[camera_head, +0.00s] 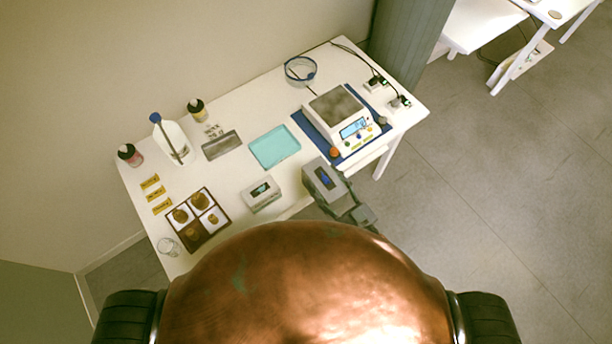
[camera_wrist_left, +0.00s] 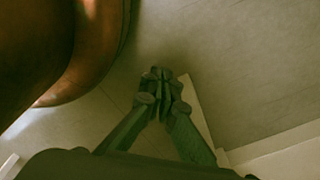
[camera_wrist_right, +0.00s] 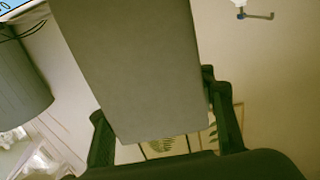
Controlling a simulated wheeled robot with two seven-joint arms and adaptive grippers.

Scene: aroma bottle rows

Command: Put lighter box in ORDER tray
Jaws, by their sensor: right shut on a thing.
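A grey box with a dark display (camera_head: 323,178) is held by my right gripper (camera_head: 343,203) near the front edge of the table, below the scale. The right wrist view shows this box (camera_wrist_right: 135,65) large between the two fingers, which are shut on its sides. A second, lighter-looking box with a display (camera_head: 261,196) stands on the table to its left, apart from it. A teal tray (camera_head: 274,147) and a smaller grey tray (camera_head: 222,146) lie behind, both empty. I cannot read which is ORDER. My left gripper (camera_wrist_left: 160,82) shows only in its wrist view, fingertips together and empty.
A scale (camera_head: 340,117) on a blue mat stands at the right, a glass dish (camera_head: 300,70) behind it. A divided brown tray (camera_head: 198,219), yellow labels (camera_head: 155,192), a beaker (camera_head: 168,246) and several bottles (camera_head: 172,140) fill the left side.

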